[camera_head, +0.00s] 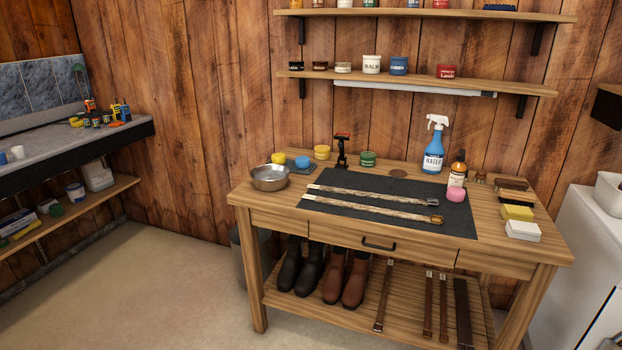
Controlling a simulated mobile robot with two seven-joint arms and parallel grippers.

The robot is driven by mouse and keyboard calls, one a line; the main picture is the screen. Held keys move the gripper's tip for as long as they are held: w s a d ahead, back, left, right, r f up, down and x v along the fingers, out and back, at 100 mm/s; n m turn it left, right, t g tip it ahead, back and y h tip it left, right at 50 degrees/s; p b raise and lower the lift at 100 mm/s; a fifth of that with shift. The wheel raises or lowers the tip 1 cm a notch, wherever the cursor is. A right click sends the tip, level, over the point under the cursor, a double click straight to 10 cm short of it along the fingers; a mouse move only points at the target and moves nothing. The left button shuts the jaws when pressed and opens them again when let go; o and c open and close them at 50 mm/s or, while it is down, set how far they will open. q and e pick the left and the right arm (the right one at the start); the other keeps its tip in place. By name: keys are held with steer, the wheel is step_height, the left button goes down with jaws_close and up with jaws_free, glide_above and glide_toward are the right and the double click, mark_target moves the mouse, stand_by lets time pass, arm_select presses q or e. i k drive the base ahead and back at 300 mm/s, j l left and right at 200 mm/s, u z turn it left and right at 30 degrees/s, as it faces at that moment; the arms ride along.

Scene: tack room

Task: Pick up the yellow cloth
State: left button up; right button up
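A small yellow folded-looking piece (517,212), which looks like the yellow cloth, lies flat on the right end of the wooden workbench (505,255). It sits just behind a white block-like piece (523,230) and in front of a dark brush-like item (517,198). From this distance I cannot tell for sure whether the yellow piece is cloth or sponge. Neither of my grippers is in view.
A dark mat (400,188) with two long straps, a pink sponge (456,194), an amber bottle (457,172) and a blue spray bottle (434,150) lie left of the yellow piece. A metal bowl (270,179) stands at the left end. Floor (170,290) left of the bench is open.

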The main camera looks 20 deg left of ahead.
mark_target(516, 213)
steer(key=i+l+u, duration=0.15)
steer(key=i+u, duration=0.15)
steer(key=i, duration=0.15)
steer(key=i+l+u, duration=0.3)
steer(key=i, duration=0.15)
steer(key=i+l+u, duration=0.3)
steer(key=i, duration=0.15)
steer(key=z, duration=1.8)
